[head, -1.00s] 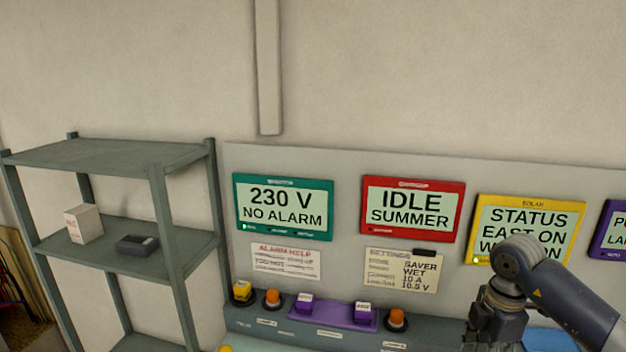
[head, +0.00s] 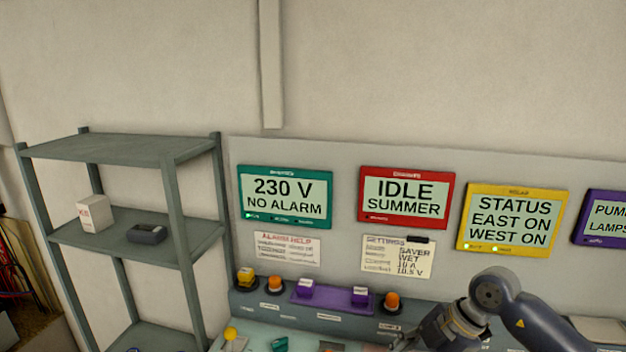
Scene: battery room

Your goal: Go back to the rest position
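My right arm comes in from the lower right in the head view. Its wrist bends down toward the console desk (head: 300,335), and its gripper (head: 408,340) is at the bottom edge, mostly cut off, so its fingers cannot be judged. My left gripper does not show. Behind the desk stands a grey panel with a green display (head: 286,197) reading 230 V NO ALARM, a red display (head: 406,197) reading IDLE SUMMER, a yellow display (head: 513,219) reading STATUS EAST ON WEST ON, and a purple display (head: 602,217), partly cut off.
A grey metal shelf (head: 125,150) stands at the left, holding a white box (head: 93,213) and a dark device (head: 147,234). Orange buttons (head: 392,301) and a purple switch strip (head: 330,298) line the desk's back ledge. The wall above is clear.

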